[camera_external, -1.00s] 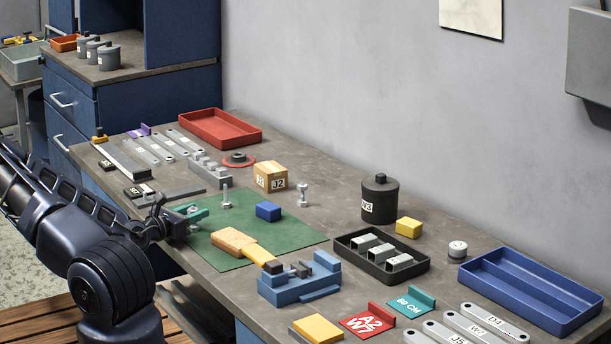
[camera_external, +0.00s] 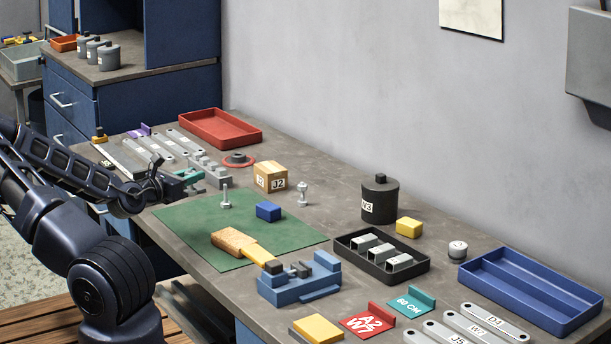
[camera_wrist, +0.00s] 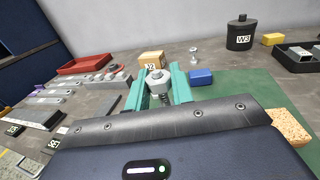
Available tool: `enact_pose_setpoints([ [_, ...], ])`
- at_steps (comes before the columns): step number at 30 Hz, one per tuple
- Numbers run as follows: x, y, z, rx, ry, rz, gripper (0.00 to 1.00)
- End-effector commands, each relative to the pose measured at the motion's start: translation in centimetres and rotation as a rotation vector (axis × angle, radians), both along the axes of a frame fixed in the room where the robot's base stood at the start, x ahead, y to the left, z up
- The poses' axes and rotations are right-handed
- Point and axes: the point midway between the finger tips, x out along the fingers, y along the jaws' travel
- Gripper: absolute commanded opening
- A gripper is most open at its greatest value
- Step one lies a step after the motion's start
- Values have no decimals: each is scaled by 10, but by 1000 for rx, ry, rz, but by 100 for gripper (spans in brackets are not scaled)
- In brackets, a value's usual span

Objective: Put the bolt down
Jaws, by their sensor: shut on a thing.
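My gripper (camera_external: 190,182) is over the back-left part of the bench, near the grey stepped block. In the wrist view its teal fingers (camera_wrist: 160,84) are closed around a grey hex-headed bolt (camera_wrist: 155,77), head up, with its threaded shank below.
The grey stepped block (camera_external: 214,174) and flat bars (camera_external: 157,149) lie close to my gripper. A wooden box (camera_external: 270,177), blue block (camera_external: 268,211) and red tray (camera_external: 220,128) are farther off. The left part of the green mat (camera_external: 190,222) is clear.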

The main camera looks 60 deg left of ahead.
Motion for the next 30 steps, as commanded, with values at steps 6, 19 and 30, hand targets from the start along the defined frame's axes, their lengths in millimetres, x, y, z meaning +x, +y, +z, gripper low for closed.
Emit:
enact_pose_setpoints([
  [6,-1,0,54,3,-1,1,0],
  [19,7,5,100,0,1,3,0],
  [30,83,62,107,-3,14,48,0],
])
